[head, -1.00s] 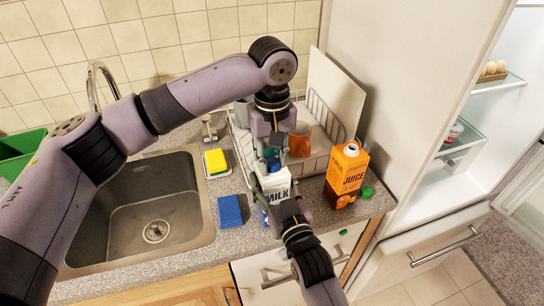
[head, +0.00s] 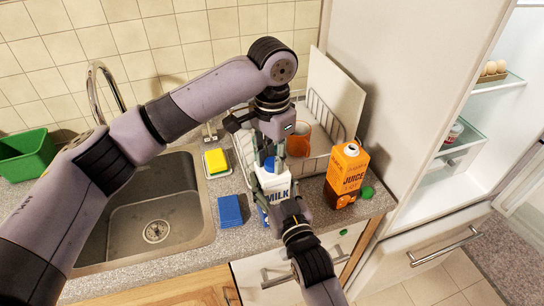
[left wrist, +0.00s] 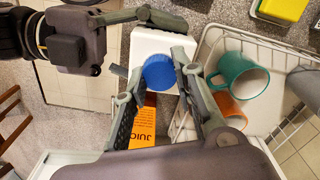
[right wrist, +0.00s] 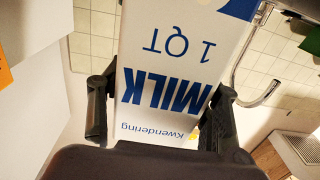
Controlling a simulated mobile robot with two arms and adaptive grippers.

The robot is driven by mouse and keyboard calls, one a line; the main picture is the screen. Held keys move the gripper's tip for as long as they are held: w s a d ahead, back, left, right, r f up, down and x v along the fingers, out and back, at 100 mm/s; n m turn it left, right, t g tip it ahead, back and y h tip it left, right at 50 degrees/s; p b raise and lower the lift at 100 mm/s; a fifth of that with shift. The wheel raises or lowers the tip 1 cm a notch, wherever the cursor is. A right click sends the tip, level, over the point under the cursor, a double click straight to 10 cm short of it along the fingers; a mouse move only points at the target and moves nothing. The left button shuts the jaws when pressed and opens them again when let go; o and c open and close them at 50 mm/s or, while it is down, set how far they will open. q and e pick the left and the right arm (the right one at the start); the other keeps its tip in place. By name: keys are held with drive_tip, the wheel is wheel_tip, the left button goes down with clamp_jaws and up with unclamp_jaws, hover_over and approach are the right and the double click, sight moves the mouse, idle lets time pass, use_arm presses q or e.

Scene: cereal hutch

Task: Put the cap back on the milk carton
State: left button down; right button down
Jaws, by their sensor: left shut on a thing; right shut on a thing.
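The white and blue milk carton (head: 273,183) stands upright at the counter's front, in front of the dish rack. My right gripper (head: 290,207) is shut on its sides; the right wrist view shows a finger on each side of the printed carton (right wrist: 170,75). The blue cap (left wrist: 160,72) is between the fingers of my left gripper (left wrist: 157,73), which points down from above. In the head view the cap (head: 271,163) is at the carton's top, partly hidden by the fingers. I cannot tell whether it sits fully on the spout.
An orange juice carton (head: 347,172) stands to the right, with a green cap (head: 367,192) beside it. The dish rack (head: 318,163) behind holds mugs and a white board.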

use_arm(q)
drive_tip(key=m, duration=0.8)
drive_tip(key=c, duration=1.2)
unclamp_jaws()
drive_tip(key=shift+c, duration=0.2)
wheel_tip(320, 180, up, 12)
